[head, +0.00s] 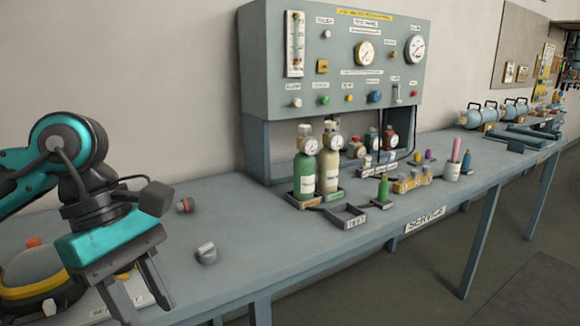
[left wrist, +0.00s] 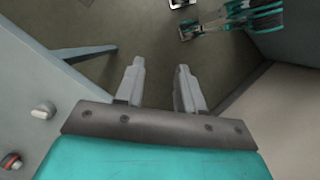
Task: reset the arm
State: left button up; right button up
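My left arm comes in from the left in the head view. Its teal left gripper (head: 148,306) points down in front of the bench's left part, with its fingers apart and nothing between them. In the left wrist view the two grey fingers (left wrist: 160,67) are also spread and empty, with floor behind them. A teal and black part of my other arm (left wrist: 250,15) shows at the top right of that view. It is too small to tell how its gripper stands.
The blue-grey bench (head: 245,225) runs to the right under a gauge panel (head: 335,60). Green (head: 304,175) and cream (head: 330,165) bottles stand in a rack. A small grey knob (head: 206,253) and a red-ended fitting (head: 185,205) lie near the gripper. A yellow-rimmed domed item (head: 38,270) is left of it.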

pick_arm(q)
jog(key=s+d+n+g+h, duration=0.1)
jog(key=s+d+g+h, duration=0.15)
jog(key=d, duration=0.25)
jog(key=s+d+n+g+h, duration=0.1)
jog(key=d+h, duration=0.3)
jog(key=d, duration=0.1)
jog(key=w+d+r+n+t+h+p, duration=0.2)
jog(key=d+r+n+h, duration=0.35)
jog(key=n+h, duration=0.5)
jog(key=w+a+f+n+t+y, duration=0.2)
jog(key=w+a+f+n+t, duration=0.15)
jog(key=n+t, duration=0.75)
jog(key=w+a+f+n+t+y, duration=0.2)
jog(key=w+f+n+t, duration=0.3)
jog(key=n+t, duration=0.6)
jog(key=a+f+n+y, duration=0.5)
jog(key=f+n+y, duration=0.4)
jog(key=n, duration=0.4)
jog(key=s+a+f+n+g+y, duration=0.2)
jog(key=s+f+n, duration=0.1)
jog(key=f, duration=0.3)
jog(key=s+a+f+n+g+y+p, duration=0.1)
jog(key=s+a+f+n+g, duration=0.1)
jog(key=s+f, duration=0.3)
jog(key=s+a+f+n+g+y, duration=0.2)
jog(key=s+f+n+g, duration=0.2)
jog(key=f, duration=0.5)
jog(key=shift+s+y, duration=0.2)
jog(key=shift+y, duration=0.1)
